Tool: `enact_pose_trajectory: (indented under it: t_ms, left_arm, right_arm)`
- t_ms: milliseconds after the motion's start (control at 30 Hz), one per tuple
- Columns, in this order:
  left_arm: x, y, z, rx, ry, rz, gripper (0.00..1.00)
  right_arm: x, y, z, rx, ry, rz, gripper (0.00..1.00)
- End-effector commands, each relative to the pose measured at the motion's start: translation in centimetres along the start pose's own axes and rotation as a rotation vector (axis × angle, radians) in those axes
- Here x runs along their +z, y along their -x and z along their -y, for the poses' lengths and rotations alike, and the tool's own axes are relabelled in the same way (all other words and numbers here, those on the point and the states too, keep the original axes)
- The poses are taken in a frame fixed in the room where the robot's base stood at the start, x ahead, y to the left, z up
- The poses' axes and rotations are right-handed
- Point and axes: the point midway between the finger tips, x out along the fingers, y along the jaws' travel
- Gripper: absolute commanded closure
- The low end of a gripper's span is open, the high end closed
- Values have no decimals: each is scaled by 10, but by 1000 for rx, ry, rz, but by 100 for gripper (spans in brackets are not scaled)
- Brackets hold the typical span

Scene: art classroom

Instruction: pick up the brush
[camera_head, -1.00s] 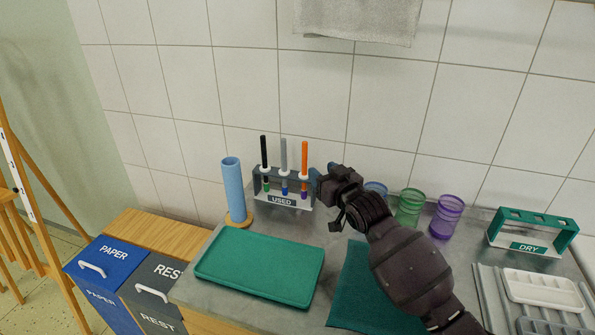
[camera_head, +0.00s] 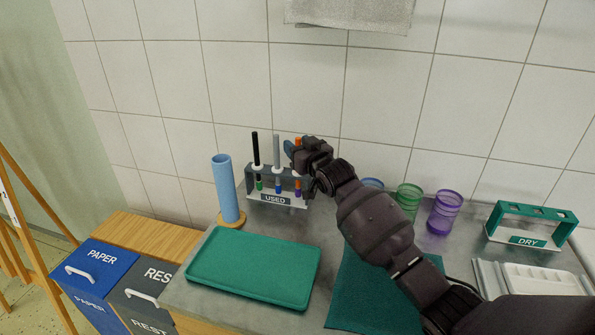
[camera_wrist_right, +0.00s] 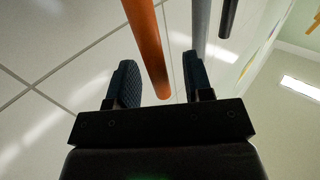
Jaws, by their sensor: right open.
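Three brushes stand upright in the rack labelled USED (camera_head: 277,199): one with a black handle (camera_head: 255,149), one with a grey handle (camera_head: 277,152) and one with an orange handle (camera_head: 298,141). My right gripper (camera_head: 289,148) is at the orange brush and hides most of its handle in the head view. In the right wrist view the gripper (camera_wrist_right: 162,85) is open, with the orange handle (camera_wrist_right: 148,45) between its two fingers. The grey handle (camera_wrist_right: 200,30) is close to the other finger, on its outer side. My left gripper is not in view.
A blue cylinder (camera_head: 225,187) stands left of the rack. A green tray (camera_head: 255,268) lies in front. Blue, green (camera_head: 408,200) and purple (camera_head: 444,212) cups stand right of the rack, with an empty-looking DRY rack (camera_head: 530,228) farther right. A tiled wall (camera_head: 400,90) is behind.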

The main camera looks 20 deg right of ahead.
Motion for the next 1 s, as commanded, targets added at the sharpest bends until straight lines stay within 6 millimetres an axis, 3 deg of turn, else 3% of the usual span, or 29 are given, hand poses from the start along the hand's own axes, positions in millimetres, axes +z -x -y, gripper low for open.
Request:
enact_pose_trajectory:
  t_ms: [200,467,767,1000]
  left_arm:
    - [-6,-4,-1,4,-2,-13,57]
    - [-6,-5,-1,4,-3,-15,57]
    - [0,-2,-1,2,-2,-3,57]
    - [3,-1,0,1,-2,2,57]
  right_arm:
    - [2,-18,0,0,0,3,53]
    - [0,-19,0,0,0,1,53]
    - [0,-19,0,0,0,1,99]
    - [0,-19,0,0,0,1,100]
